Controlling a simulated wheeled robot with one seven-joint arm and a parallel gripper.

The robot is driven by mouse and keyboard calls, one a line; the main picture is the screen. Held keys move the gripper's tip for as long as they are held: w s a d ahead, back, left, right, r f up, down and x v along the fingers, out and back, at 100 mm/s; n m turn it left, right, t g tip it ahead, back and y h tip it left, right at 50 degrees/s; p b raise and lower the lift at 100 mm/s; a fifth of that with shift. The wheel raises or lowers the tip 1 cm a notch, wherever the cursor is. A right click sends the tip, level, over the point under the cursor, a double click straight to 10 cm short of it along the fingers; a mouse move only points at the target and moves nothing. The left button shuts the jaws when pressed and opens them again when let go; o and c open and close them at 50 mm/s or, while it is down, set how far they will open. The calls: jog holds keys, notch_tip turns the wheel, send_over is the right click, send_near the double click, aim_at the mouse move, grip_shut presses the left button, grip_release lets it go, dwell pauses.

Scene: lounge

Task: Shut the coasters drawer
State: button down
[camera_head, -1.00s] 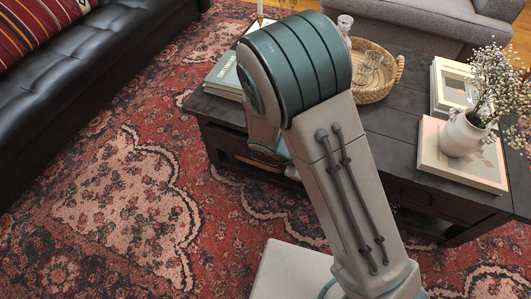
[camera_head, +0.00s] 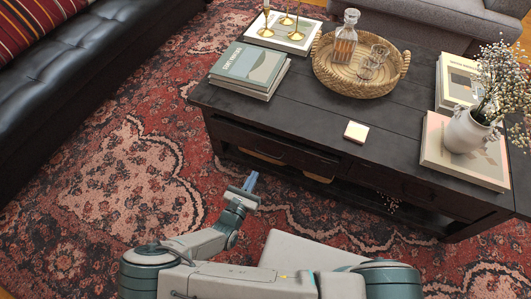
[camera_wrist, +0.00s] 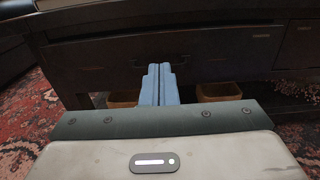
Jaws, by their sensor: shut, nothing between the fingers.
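The dark wooden coffee table has a left drawer (camera_head: 275,147) in its long front side. In the wrist view the drawer front (camera_wrist: 100,68) fills the middle, with a dark handle near its centre. Its top edge seems to stand slightly out from the frame, but how far is hard to tell.
On the table (camera_head: 290,112) are books (camera_head: 247,68), a wicker tray (camera_head: 352,82) with decanter and glasses, a small square block (camera_head: 356,131) and a vase (camera_head: 465,131). Baskets (camera_wrist: 218,92) sit below the drawers. A black sofa (camera_head: 70,75) stands left; patterned rug lies between.

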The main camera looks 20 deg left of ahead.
aim_at(272, 141)
jog(key=w+b, duration=0.1)
jog(key=w, duration=0.3)
jog(key=w+b, duration=0.1)
jog(key=w, duration=0.3)
jog(key=w+d+b, duration=0.1)
jog(key=w, duration=0.3)
jog(key=shift+w+f, duration=0.15)
jog(key=shift+w, duration=0.25)
jog(key=shift+w+d+b, duration=0.1)
jog(key=shift+w+b, duration=0.2)
jog(key=shift+w, duration=0.2)
jog(key=shift+w+r+p, duration=0.25)
jog(key=shift+w+p, duration=0.15)
jog(key=shift+w+d+p, duration=0.1)
jog(key=shift+w+p, duration=0.4)
jog(key=shift+w, duration=0.4)
jog(key=shift+f, duration=0.1)
jog(key=shift+s, duration=0.1)
